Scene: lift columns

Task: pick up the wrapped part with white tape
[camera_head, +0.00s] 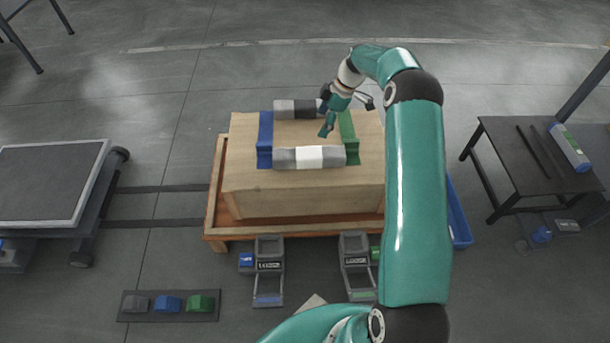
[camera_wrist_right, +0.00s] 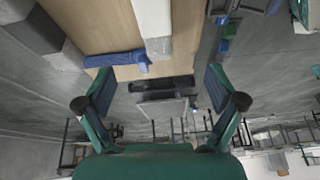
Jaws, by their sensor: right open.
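The wrapped part with white tape (camera_head: 310,157) is a grey bar with a white band around its middle. It lies across a blue support (camera_head: 265,140) and a green support (camera_head: 348,138) near the front of a wooden block (camera_head: 250,190). It shows at the top of the right wrist view (camera_wrist_right: 152,15), beyond the fingers. A second grey bar with a dark band (camera_head: 300,109) lies across the back. My right gripper (camera_head: 328,122) is above the block between the bars, nearer the back one. It is open and empty in the right wrist view (camera_wrist_right: 160,88). My left gripper is not seen.
The block sits in an orange-brown wooden tray (camera_head: 222,236). A dark side table (camera_head: 530,160) stands right, a cart (camera_head: 50,185) left. Two small stands (camera_head: 268,290) and a strip of coloured blocks (camera_head: 168,305) are in front. A blue bin (camera_head: 459,215) is partly hidden by my arm.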

